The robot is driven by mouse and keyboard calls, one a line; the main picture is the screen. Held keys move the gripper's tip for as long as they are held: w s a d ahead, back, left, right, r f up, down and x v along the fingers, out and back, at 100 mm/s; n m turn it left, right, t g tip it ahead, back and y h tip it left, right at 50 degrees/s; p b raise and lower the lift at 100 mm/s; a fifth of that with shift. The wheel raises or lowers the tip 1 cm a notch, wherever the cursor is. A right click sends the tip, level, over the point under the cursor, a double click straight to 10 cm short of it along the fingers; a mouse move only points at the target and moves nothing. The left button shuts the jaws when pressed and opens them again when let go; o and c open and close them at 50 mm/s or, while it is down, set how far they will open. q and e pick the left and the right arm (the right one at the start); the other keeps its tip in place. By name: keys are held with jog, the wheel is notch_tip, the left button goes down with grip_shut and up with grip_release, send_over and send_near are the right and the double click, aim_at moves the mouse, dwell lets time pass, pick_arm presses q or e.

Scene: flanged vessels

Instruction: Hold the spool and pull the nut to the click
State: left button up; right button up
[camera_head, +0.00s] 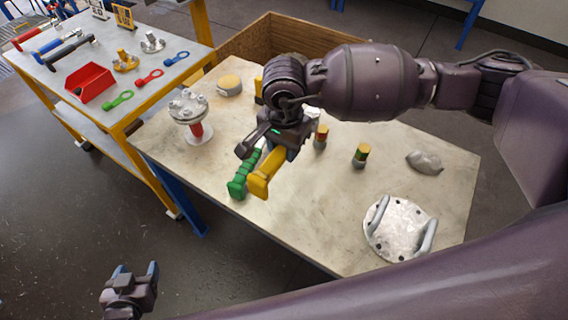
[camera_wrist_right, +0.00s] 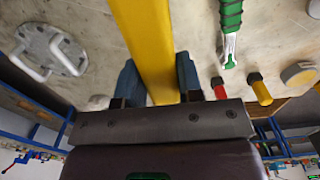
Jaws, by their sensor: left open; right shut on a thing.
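The flanged spool (camera_head: 188,107) stands upright at the left end of the workbench, with bolts and nuts on its upper flange and a red part below. Which nut is meant I cannot tell. My right gripper (camera_head: 268,143) is above the bench, right of the spool and apart from it. It is shut on a yellow bar-like tool (camera_head: 266,175); in the right wrist view the yellow tool (camera_wrist_right: 148,45) runs between the fingers (camera_wrist_right: 158,82). The tool's far end is hidden. My left gripper (camera_head: 133,275) is open and empty, low at the left, off the bench.
A green-handled tool (camera_head: 242,177) lies beside the yellow one. A round plate with two handles (camera_head: 398,230), two banded cylinders (camera_head: 321,138), a grey lump (camera_head: 424,161) and a yellow-topped disc (camera_head: 229,85) are on the bench. A side cart holds a red bin (camera_head: 90,83) and wrenches.

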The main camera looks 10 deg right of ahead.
notch_tip(320, 180, up, 4)
pick_arm(q)
jog(key=shift+s+f, duration=0.3)
jog(key=shift+f, duration=0.05)
pick_arm(e)
jog(key=shift+r, duration=0.65)
